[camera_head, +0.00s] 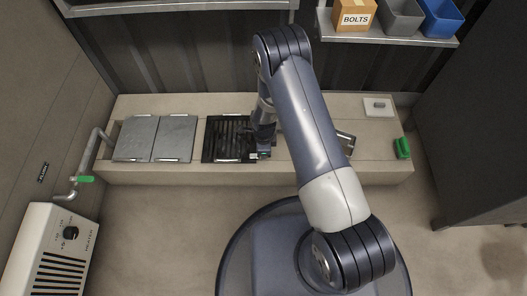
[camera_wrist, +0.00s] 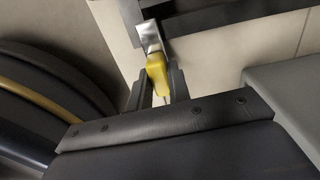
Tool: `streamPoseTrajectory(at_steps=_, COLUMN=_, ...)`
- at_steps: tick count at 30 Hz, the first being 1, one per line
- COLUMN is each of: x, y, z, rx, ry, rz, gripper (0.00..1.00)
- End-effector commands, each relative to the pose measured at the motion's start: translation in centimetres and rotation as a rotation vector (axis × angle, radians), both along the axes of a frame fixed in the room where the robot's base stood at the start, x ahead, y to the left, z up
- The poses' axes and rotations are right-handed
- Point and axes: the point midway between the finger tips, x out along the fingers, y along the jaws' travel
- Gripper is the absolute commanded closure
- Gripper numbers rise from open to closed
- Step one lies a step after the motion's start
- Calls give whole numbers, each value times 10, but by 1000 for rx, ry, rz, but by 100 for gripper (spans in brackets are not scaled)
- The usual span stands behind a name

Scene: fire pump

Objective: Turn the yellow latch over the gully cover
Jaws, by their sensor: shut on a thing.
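The yellow latch (camera_wrist: 157,72) shows in the wrist view, between the two fingers of my gripper (camera_wrist: 159,84), which is shut on it. The latch joins a bare metal piece (camera_wrist: 148,36) beside a dark edge, apparently the gully cover (camera_wrist: 235,18). In the head view the gully cover (camera_head: 228,140) is a black slotted grate lying in the pale bench. My gripper (camera_head: 263,152) is at its right edge there. My arm and gripper hide the latch in that view.
Two grey plates (camera_head: 154,139) lie left of the grate on the bench (camera_head: 320,108). A pipe with a green handle (camera_head: 85,179) and a heater (camera_head: 52,250) stand at left. A green item (camera_head: 402,148) is at the right end. Shelves with bins (camera_head: 402,15) hang above.

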Motion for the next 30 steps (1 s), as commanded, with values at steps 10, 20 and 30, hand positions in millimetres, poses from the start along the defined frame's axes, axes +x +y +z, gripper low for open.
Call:
streamPoseTrajectory(at_steps=10, x=0, y=0, z=0, rx=0, ry=0, rz=-49, gripper=100)
streamPoseTrajectory(at_steps=20, x=0, y=0, z=0, rx=0, ry=0, rz=-51, gripper=80)
streamPoseTrajectory(at_steps=30, x=0, y=0, z=0, rx=0, ry=0, rz=-49, gripper=60)
